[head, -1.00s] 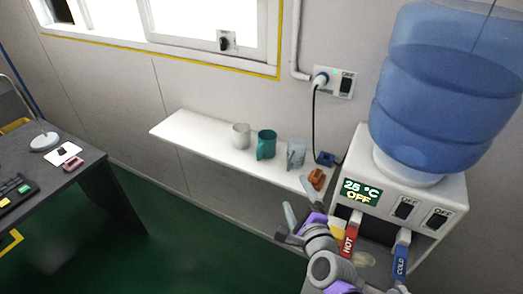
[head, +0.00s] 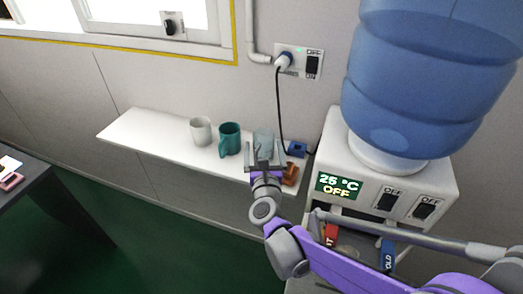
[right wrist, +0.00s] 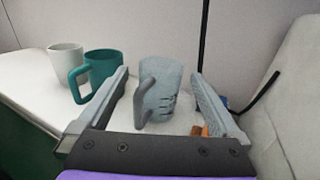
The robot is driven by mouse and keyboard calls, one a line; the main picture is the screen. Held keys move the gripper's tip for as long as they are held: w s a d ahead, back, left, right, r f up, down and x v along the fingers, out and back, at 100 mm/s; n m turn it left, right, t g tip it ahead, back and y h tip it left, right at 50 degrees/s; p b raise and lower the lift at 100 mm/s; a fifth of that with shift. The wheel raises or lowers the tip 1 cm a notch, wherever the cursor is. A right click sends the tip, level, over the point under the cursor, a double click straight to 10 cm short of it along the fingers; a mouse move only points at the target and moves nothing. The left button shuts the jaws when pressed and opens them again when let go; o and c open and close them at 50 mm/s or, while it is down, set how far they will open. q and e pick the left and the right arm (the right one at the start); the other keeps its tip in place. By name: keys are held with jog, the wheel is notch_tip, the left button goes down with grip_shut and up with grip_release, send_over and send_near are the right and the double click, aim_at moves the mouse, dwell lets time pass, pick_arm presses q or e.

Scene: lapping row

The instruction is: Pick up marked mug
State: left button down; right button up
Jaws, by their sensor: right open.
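A grey-blue mug with dark marks on its side (right wrist: 165,90) stands upright on the white shelf (head: 140,130). In the right wrist view its handle points toward me and to the left. In the head view the mug (head: 264,138) is partly hidden by my right gripper (head: 264,158). That gripper is open, with one finger on each side of the mug and a visible gap on both sides in the wrist view. A teal mug (head: 229,140) and a pale grey-white mug (head: 201,130) stand to its left. My left gripper is not in view.
A small orange-brown object (head: 290,173) sits right of the marked mug, near the right finger. A blue plug (head: 297,149) on a black cord is behind it. The water dispenser (head: 440,185) stands close on the right. The shelf's left end is bare.

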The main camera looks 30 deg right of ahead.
aim_at(264, 143)
jog(key=x, duration=0.5)
jog(key=shift+w+d+f+b, duration=0.1)
jog(key=shift+d+b, duration=0.1)
jog(key=shift+b, duration=0.1)
grip_shut()
